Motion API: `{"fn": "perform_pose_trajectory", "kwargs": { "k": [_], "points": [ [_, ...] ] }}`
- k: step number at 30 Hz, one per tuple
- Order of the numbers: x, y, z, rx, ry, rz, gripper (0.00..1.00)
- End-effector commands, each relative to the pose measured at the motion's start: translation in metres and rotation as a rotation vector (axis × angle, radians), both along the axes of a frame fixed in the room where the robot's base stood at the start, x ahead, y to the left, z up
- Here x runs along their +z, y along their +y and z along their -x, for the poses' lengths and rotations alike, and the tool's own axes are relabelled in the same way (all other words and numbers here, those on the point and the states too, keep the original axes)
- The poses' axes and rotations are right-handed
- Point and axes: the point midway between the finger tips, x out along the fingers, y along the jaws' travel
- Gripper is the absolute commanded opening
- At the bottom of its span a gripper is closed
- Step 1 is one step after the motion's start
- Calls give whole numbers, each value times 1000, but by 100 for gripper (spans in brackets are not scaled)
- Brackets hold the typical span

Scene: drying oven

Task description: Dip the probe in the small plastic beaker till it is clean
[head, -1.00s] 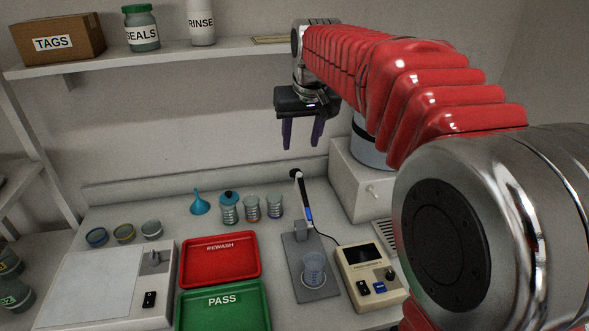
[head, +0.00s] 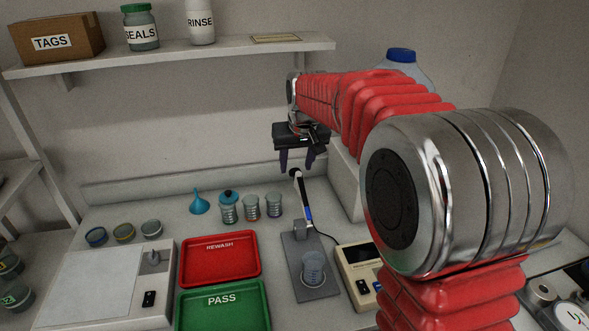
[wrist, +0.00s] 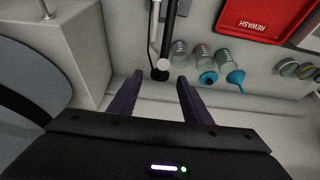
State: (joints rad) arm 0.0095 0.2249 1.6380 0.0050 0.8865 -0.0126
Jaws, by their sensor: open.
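The probe (head: 306,206) is a slim black and white stick with a blue band, standing tilted in the holder on a grey stand (head: 313,289). In the wrist view the dark upper end of the probe (wrist: 160,74) shows between my fingertips, apart from them. The small plastic beaker (head: 314,267) stands on the front of the grey stand, below the probe holder; it is not in the wrist view. My gripper (head: 297,167) is open and empty, pointing down around the probe's top end in the head view. I cannot tell the exact height gap.
A beige meter (head: 357,262) with a cable stands right of the stand, partly behind my arm. A red REWASH tray (head: 220,279) and a green PASS tray (head: 262,298) lie left. Several jars (head: 252,207) and a blue funnel (head: 199,203) stand behind. A white box (head: 343,185) is close right.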

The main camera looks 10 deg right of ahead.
Motion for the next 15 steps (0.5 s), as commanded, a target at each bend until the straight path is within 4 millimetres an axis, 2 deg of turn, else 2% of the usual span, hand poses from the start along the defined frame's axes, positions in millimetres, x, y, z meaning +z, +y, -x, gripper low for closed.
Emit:
{"fn": "perform_pose_trajectory", "kwargs": {
  "k": [6,15],
  "points": [
    [-23,0,-9,0,1,0,44],
    [-27,0,-11,-1,0,0,44]
  ]
}}
